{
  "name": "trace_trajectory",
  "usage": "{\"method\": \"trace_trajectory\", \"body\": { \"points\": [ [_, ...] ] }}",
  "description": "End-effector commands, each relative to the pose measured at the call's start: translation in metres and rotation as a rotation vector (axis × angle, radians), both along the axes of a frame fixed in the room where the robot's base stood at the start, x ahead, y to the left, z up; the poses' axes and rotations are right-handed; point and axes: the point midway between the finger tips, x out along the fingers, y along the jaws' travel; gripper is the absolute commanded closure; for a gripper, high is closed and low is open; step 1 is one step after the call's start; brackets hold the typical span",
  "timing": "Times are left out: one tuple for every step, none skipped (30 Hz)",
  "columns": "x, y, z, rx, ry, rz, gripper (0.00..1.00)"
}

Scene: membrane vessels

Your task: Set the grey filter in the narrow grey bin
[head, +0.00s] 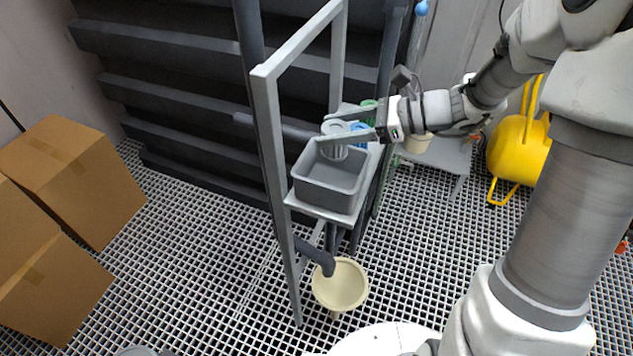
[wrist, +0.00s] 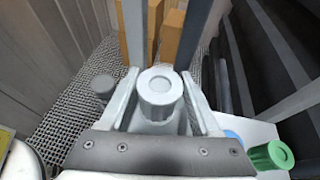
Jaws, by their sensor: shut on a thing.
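The grey filter (head: 334,128) is a light grey ribbed cylinder with a round cap. My gripper (head: 326,131) is shut on it, one finger on each side. In the wrist view the filter's cap (wrist: 160,91) stands upright between the two fingers (wrist: 162,108). The grey bin (head: 328,180) is an open rectangular box on a small shelf. The filter is at the bin's far side, its lower part seen just over the far rim. I cannot tell exactly how high above the bin it is.
A blue filter (head: 360,128) and a green filter (head: 369,104) stand behind the bin. Grey frame posts (head: 270,150) rise left of the shelf. A cream funnel (head: 340,285) is below it. Cardboard boxes (head: 75,175) stand at left, a yellow cart (head: 519,148) at right.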

Motion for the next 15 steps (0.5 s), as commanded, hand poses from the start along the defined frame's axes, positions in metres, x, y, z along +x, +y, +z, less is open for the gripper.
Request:
{"method": "trace_trajectory", "body": {
  "points": [
    [0.000, 0.000, 0.000, 0.000, 0.000, -0.001, 0.91],
    [0.000, 0.000, -0.001, 0.000, 0.001, 0.000, 0.91],
    [0.000, 0.000, -0.005, 0.000, 0.003, -0.001, 0.91],
    [0.000, 0.000, -0.008, 0.001, 0.004, -0.002, 0.91],
    [0.000, 0.000, -0.013, 0.001, 0.004, -0.001, 0.91],
    [0.000, 0.000, -0.022, 0.001, 0.007, -0.002, 0.91],
    [0.000, 0.000, -0.028, 0.000, 0.006, 0.000, 0.91],
    [0.000, 0.000, -0.034, 0.000, 0.007, -0.001, 0.91],
    [0.000, 0.000, -0.041, 0.001, 0.006, -0.001, 0.91],
    [0.000, 0.000, -0.046, 0.002, 0.007, -0.002, 0.91],
    [0.000, 0.000, -0.050, 0.002, 0.005, -0.001, 0.91],
    [0.000, 0.000, -0.055, 0.001, 0.005, -0.001, 0.91],
    [0.000, 0.000, -0.058, 0.001, 0.003, 0.000, 0.91],
    [0.000, 0.000, -0.060, 0.000, 0.002, 0.000, 0.91],
    [0.000, 0.000, -0.062, 0.000, 0.002, -0.001, 0.91]
  ]
}}
